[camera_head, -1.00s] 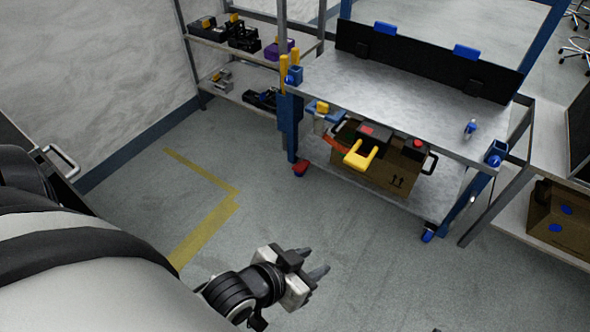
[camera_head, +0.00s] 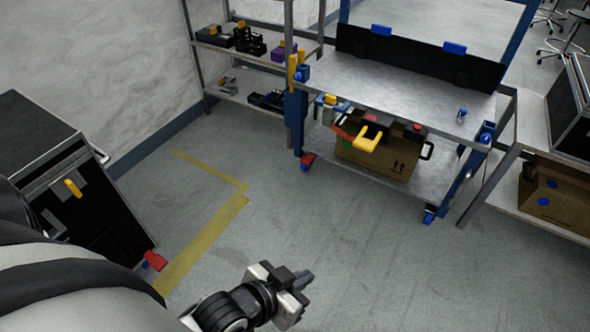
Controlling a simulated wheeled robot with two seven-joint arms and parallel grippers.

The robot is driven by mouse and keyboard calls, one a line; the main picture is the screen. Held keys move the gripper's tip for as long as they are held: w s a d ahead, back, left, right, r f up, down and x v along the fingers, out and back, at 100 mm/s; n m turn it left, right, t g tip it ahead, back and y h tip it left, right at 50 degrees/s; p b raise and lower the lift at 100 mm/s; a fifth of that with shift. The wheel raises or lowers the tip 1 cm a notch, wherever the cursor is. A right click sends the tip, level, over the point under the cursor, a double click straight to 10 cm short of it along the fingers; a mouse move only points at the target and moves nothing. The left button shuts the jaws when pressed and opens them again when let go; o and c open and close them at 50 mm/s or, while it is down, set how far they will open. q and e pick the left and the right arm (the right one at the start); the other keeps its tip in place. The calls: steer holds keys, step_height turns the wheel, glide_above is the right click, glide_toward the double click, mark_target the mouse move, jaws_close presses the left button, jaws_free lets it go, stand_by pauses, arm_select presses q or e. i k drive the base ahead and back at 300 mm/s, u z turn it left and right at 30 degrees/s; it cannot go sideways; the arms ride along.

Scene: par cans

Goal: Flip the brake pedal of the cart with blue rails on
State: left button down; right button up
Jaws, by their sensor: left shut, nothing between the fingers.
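The cart with blue rails (camera_head: 390,84) stands at the upper middle of the head view, with a grey top and blue posts. A small red brake pedal (camera_head: 308,158) sits at its near left caster, low by the floor. The near right caster (camera_head: 430,215) is blue, and I see no red pedal on it. My left gripper (camera_head: 305,279) is shut and empty, above the floor at the bottom middle. It is well in front of the cart, apart from the pedal. My right gripper is not in view.
A black wheeled case (camera_head: 90,215) with its own red pedal (camera_head: 155,261) stands at the left. A shelf (camera_head: 222,80) stands behind the cart's left side. A bench (camera_head: 530,125) with a cardboard box (camera_head: 565,205) is at the right. The floor before the cart is clear.

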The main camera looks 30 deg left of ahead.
mark_target(308, 160)
steer(key=u, duration=0.55)
steer(key=i, duration=1.2)
steer(key=z, duration=0.4)
